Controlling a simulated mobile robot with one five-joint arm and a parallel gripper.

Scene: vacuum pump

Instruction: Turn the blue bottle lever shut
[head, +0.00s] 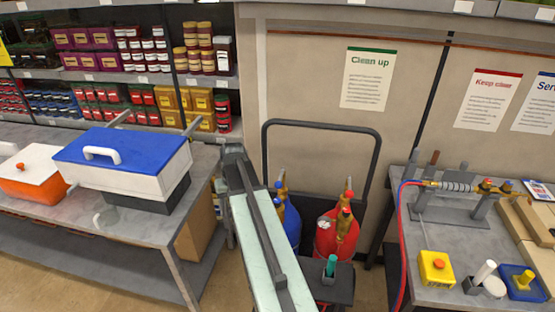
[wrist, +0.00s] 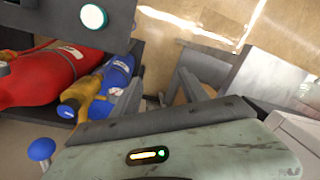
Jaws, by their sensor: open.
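The blue bottle (head: 291,222) stands in the cart beside a red bottle (head: 325,238), partly hidden behind my arm in the head view. Its brass valve (head: 283,192) has a small blue top (head: 278,184). The wrist view shows the blue bottle (wrist: 118,74) with its brass valve (wrist: 82,103) and a round blue knob (wrist: 40,149) at the lower left. My gripper (head: 232,156) is open and empty, left of the blue bottle in the head view. In the wrist view my gripper (wrist: 160,92) is to the right of the valve, apart from the blue knob.
The cart's dark handle frame (head: 320,123) rises behind the bottles. A left table (head: 130,225) holds a blue-lidded white box (head: 130,160) and an orange box (head: 35,180). A right table (head: 450,245) holds a pipe fixture and a yellow block (head: 436,266).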

